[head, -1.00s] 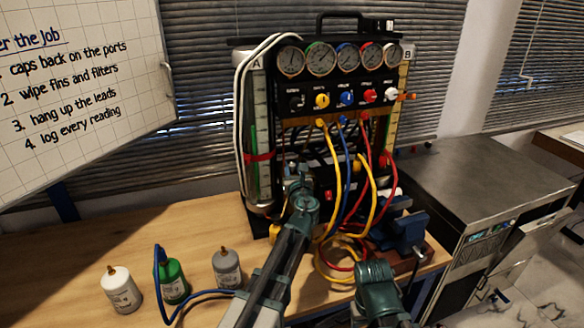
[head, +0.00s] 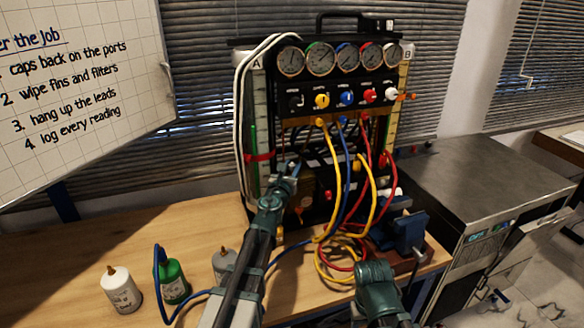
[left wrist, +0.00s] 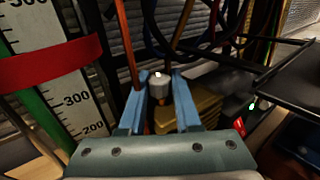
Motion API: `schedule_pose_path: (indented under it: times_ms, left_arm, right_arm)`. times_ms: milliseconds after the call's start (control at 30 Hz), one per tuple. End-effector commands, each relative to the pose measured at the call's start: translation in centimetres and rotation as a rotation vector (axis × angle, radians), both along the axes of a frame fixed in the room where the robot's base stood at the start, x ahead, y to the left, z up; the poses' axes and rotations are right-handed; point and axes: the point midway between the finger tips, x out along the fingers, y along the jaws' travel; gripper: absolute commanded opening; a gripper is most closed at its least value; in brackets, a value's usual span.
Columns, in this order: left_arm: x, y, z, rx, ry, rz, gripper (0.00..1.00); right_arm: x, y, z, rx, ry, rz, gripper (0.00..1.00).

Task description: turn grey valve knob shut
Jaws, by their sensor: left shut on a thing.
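The grey valve knob (left wrist: 158,86) is a short pale cylinder above a brass block (left wrist: 190,112) in the left wrist view. My left gripper (left wrist: 161,80) has its two blue fingers shut on the knob, one on each side. In the head view my left gripper (head: 292,170) is at the lower left front of the gauge rig (head: 335,85). There the knob cannot be made out behind the gripper. My right arm shows at the bottom of the head view, but its gripper does not.
Yellow, red and blue hoses (head: 340,180) hang close to the right of my left gripper. A measuring column (left wrist: 75,100) with a red strap is at left in the wrist view. A white bottle (head: 121,290), a green bottle (head: 173,283) and a grey bottle (head: 222,262) stand on the bench.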

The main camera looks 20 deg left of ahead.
Motion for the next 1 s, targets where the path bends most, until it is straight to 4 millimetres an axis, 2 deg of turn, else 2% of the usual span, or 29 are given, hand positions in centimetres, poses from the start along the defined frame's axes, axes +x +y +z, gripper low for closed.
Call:
schedule_pose_path:
  times_ms: [500,1000]
  left_arm:
    - [0.19,0.18,-0.01,0.0,0.0,-0.384,0.0]
    - [0.04,0.01,0.0,0.0,0.0,-0.502,0.0]
  right_arm:
    - [0.0,0.0,-0.01,0.0,0.0,0.0,0.62]
    - [0.0,0.0,0.0,0.0,0.0,0.0,0.62]
